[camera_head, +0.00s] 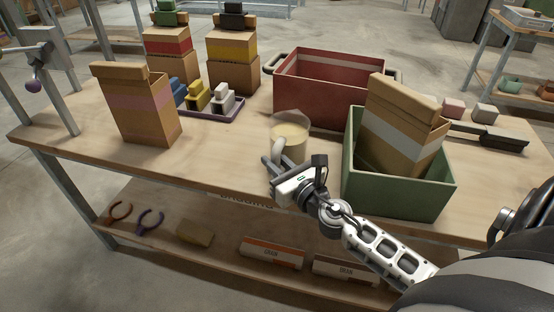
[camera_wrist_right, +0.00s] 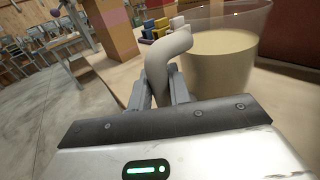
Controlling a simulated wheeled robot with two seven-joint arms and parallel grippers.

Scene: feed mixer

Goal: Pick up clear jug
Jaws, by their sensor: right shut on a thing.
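The clear jug (camera_head: 291,138) stands near the front middle of the wooden table, with cream-coloured contents inside and a pale handle on its near left side. In the right wrist view, the jug (camera_wrist_right: 222,62) fills the upper right and its handle (camera_wrist_right: 165,68) runs down between the fingers. My right gripper (camera_head: 275,165) is shut on the handle, reaching in from the lower right; its fingers (camera_wrist_right: 163,90) show on both sides of the handle. Whether the jug's base touches the table is hard to tell. My left gripper is not in view.
A green crate (camera_head: 398,195) holding a cardboard box (camera_head: 400,135) stands right of my right gripper. A red bin (camera_head: 333,88) is behind the jug. A tall cardboard box (camera_head: 140,112) stands left. A purple tray (camera_head: 215,108) holds small blocks. Bare tabletop (camera_head: 215,155) lies left of the jug.

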